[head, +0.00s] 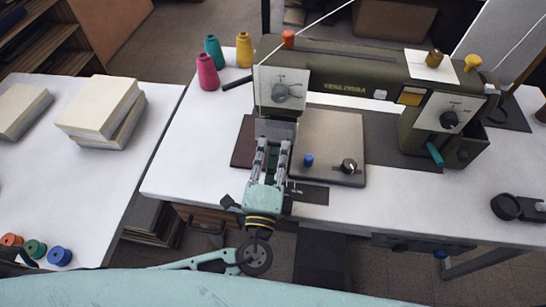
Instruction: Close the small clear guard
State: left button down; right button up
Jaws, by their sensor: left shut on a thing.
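The olive sewing machine (345,75) stands on a white table, its needle end at the left of its arm. My left gripper (274,143) reaches up from the front to just under the pale face plate (284,88). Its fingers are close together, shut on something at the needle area. I take this to be the small clear guard, but its outline cannot be made out and the fingers cover that spot. My right gripper is not in view.
Thread cones (207,72) stand at the back left. Cloth blocks (98,108) lie on the left table.

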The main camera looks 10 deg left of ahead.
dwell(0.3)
pick_arm(q)
jog(key=c, duration=1.9)
grip_release()
jog(key=shift+s, duration=0.1)
jog(key=s, duration=0.4)
jog(key=s+f, duration=0.1)
jog(key=s, duration=0.6)
jog(key=shift+s+f, duration=0.25)
jog(key=shift+s, duration=0.1)
